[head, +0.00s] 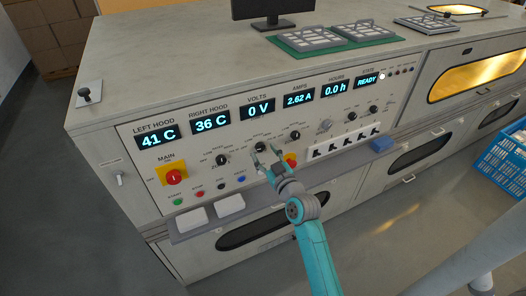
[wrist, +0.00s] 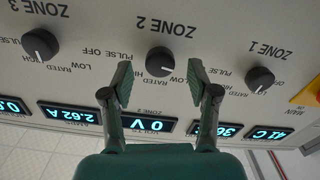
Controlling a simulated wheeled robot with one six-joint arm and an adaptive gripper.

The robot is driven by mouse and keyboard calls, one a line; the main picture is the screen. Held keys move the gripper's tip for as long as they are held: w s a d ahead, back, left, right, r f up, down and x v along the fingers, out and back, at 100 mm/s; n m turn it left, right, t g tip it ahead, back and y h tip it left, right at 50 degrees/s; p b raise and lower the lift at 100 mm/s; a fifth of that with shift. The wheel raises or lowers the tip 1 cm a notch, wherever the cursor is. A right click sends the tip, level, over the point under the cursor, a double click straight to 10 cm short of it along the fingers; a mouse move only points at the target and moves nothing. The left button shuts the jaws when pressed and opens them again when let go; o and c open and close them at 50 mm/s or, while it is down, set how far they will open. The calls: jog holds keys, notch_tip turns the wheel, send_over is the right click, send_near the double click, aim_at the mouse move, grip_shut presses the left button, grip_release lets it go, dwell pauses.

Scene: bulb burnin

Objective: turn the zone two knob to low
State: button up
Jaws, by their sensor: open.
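The zone two knob (wrist: 159,62) is a round black dial on the console's sloped front panel, under the upside-down ZONE 2 label in the wrist view. It also shows in the head view (head: 260,147), partly behind my gripper. Its pointer setting is too small to read surely. My gripper (wrist: 160,80) is open, with one finger to each side of the knob in the picture. Nothing is held between the fingers. Whether the pads touch the knob cannot be told. In the head view my gripper (head: 267,155) is close to the panel at this knob.
The zone one knob (wrist: 260,79) and zone three knob (wrist: 40,44) sit on either side. A display reading 0 V (wrist: 147,124) lies by the fingers.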

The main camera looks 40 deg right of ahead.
jog(key=shift+x, duration=0.95)
grip_shut()
jog(key=shift+m, duration=0.4)
jog(key=m, duration=0.3)
jog(key=shift+m, duration=2)
